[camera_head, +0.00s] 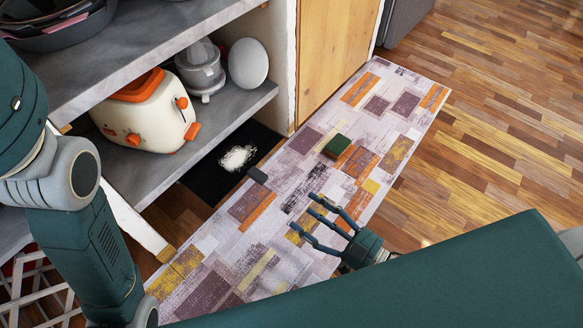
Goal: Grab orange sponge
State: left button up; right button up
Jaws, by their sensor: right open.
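A small block with a dark green top (337,146) lies on the patterned rug, beyond my right gripper; it looks like a sponge, but I cannot make out a clearly orange side. My right gripper (304,211) is open and empty over the rug, its fingers spread and pointing up-left. It is apart from the block, which is further up and slightly right in the picture. My left arm (85,235) comes in from the left; its gripper is out of view.
The long rug (403,100) has orange, yellow and purple patches. Grey shelves at left hold an orange-and-white toaster (150,120). Wooden floor at right is clear.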

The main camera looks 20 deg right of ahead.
aim_at(339, 145)
jog(key=k+l, duration=1.2)
jog(key=l, duration=0.1)
